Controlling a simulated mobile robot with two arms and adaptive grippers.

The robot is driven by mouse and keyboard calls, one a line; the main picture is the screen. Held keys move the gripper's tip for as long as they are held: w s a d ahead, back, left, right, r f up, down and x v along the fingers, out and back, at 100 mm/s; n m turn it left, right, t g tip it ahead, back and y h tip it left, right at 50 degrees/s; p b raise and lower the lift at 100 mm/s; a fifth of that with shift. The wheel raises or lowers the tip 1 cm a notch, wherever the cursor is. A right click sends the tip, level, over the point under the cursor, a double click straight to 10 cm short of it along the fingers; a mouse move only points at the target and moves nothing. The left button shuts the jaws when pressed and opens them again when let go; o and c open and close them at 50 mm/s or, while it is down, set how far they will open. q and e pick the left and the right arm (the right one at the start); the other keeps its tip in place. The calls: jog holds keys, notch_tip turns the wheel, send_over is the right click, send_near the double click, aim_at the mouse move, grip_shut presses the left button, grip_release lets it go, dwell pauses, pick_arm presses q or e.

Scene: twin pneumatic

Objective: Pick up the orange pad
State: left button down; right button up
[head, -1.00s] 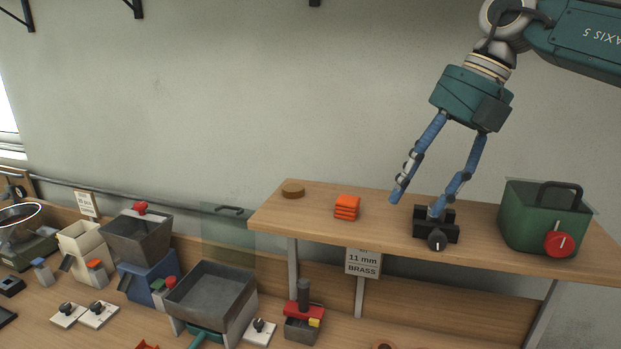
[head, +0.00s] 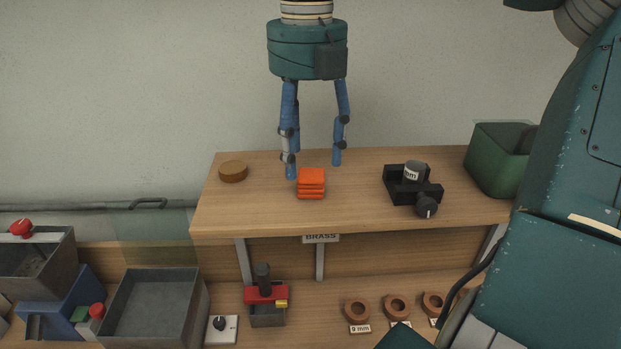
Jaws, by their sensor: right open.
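The orange pad (head: 311,184) is a small stack of flat orange layers lying on the raised wooden shelf (head: 345,215). My right gripper (head: 314,170) hangs down over the shelf with its two blue fingers spread wide and nothing between them. In the picture its fingertips show just above and to either side of the orange pad. They appear apart from it, and how far behind or above it they are I cannot tell. My left gripper is not in view.
A round brown disc (head: 233,171) lies left of the pad. A black fixture (head: 411,187) with a knob and a green box (head: 498,160) stand to the right. Below are grey bins (head: 152,306), a red-topped device (head: 266,296) and several copper rings (head: 397,305).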

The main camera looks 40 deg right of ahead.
aim_at(312, 173)
jog(key=f, duration=0.1)
jog(key=f+p, duration=0.1)
jog(key=f, duration=0.1)
jog(key=f+p, duration=0.1)
jog(key=shift+s+d+f, duration=0.1)
jog(key=shift+d+f, duration=0.1)
jog(key=shift+d, duration=0.1)
jog(key=shift+f, duration=0.2)
jog(key=shift+a, duration=0.1)
jog(key=c, duration=1.2)
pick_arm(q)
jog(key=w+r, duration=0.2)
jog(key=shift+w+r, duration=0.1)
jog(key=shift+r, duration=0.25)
